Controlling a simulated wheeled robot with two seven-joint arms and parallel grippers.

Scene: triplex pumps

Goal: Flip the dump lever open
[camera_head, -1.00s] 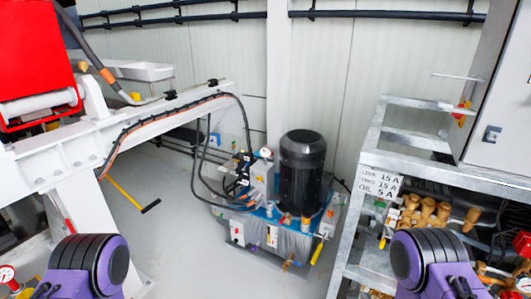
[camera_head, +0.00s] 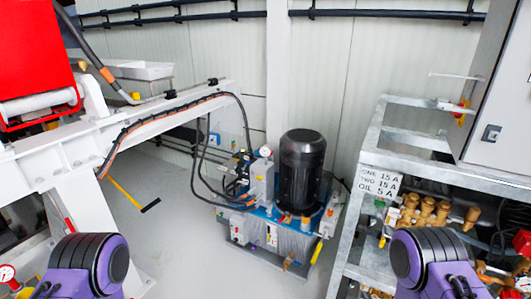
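I cannot tell for certain which part is the dump lever. A yellow-handled lever (camera_head: 317,252) points downward on the front right of the hydraulic power unit (camera_head: 262,238). A longer yellow bar with a black tip (camera_head: 133,197) slants beside the white frame. A small yellow handle (camera_head: 382,242) shows at the brass valves on the right rack. My two purple arm links stand at the lower left and lower right. Neither gripper shows, so their opening and anything in them are hidden.
A black motor (camera_head: 302,168) stands on the power unit. A white steel beam (camera_head: 150,122) with hoses crosses the left. On the right a galvanized rack (camera_head: 365,175) carries brass valves (camera_head: 425,211) and a grey cabinet (camera_head: 500,95). Grey floor (camera_head: 185,245) is clear in the middle.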

